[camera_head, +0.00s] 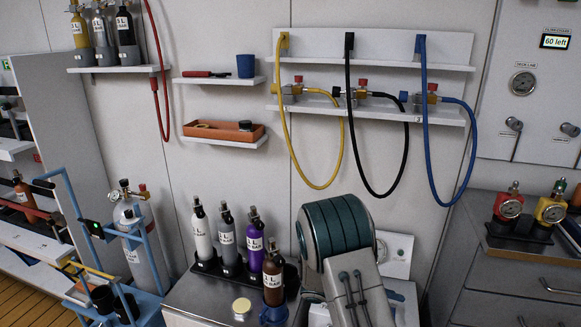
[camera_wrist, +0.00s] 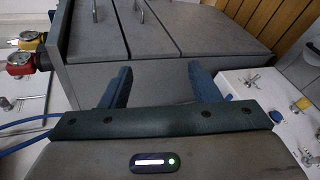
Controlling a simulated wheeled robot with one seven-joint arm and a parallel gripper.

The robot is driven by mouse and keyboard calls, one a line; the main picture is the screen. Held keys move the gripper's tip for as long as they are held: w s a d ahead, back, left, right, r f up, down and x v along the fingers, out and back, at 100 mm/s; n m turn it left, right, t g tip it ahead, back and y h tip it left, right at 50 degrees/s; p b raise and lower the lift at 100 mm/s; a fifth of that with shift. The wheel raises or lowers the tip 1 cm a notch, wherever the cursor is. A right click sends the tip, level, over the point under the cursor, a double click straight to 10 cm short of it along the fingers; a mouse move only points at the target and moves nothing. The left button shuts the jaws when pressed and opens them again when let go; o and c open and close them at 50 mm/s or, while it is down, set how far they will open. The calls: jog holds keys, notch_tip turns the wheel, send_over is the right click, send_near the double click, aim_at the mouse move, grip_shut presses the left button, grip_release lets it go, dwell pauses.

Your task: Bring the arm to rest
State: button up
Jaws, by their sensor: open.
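My arm (camera_head: 345,245) rises at the lower middle of the head view, with its teal-banded link in front of the wall. My gripper (camera_wrist: 158,82) shows in the wrist view. Its two blue fingers are wide apart with nothing between them. Beyond the fingers is the grey drawer cabinet (camera_wrist: 190,70); the fingers look apart from it. The gripper's fingers are not visible in the head view.
Several bottles, including a purple one (camera_head: 255,240) and a brown one (camera_head: 272,275), stand on the counter left of my arm. Yellow, black and blue hoses (camera_head: 428,150) hang from the wall. A blue cart (camera_head: 75,215) holds a grey cylinder (camera_head: 143,255). Red and yellow gauges (camera_head: 551,208) stand right.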

jog(key=s+a+r+t+y+p, duration=0.1)
jog(key=s+a+r+y+p, duration=0.2)
jog(key=s+r, duration=0.4)
jog(key=s+a+r+m+t+y+p, duration=0.1)
jog(key=s+a+r+y+p, duration=0.2)
jog(key=r, duration=0.9)
jog(key=s+a+r+m+t+y+p, duration=0.1)
jog(key=s+a+r+y+p, duration=0.2)
jog(key=s+r+y, duration=0.4)
jog(key=shift+s+a+r+t+y+p, duration=0.35)
jog(key=shift+s+a+r, duration=0.6)
jog(key=shift+s, duration=1.4)
jog(key=shift+d+r, duration=0.2)
jog(key=shift+d, duration=0.05)
